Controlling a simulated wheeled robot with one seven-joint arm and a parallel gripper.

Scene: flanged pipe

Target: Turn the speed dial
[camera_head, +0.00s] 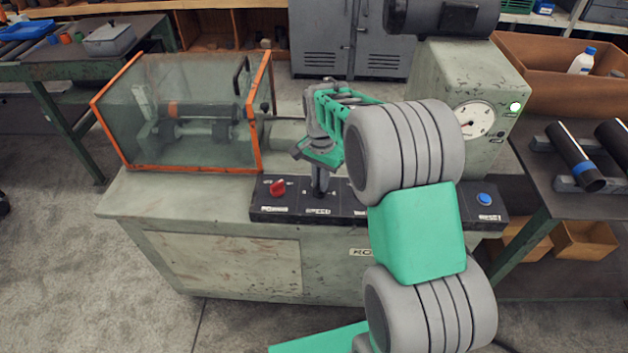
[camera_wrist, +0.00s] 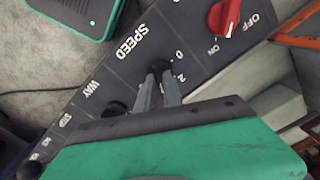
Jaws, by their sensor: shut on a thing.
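The speed dial (camera_wrist: 160,66) is a small black knob on the dark control panel (camera_head: 262,210), beside the printed word SPEED and some scale numbers. My gripper (camera_wrist: 160,78) reaches down to the panel, and its two grey fingers are closed on the dial. In the head view my gripper (camera_head: 319,188) points down at the panel just above the SPEED label. There the fingers hide the dial almost wholly. The dial's pointer direction cannot be read.
A red power switch (camera_head: 277,188) marked OFF and ON sits left of the dial. Another black knob (camera_wrist: 115,108) lies on the other side. A blue button (camera_head: 484,199) is at the panel's right end. An orange-framed clear guard (camera_head: 185,120) and a round gauge (camera_head: 474,120) stand behind.

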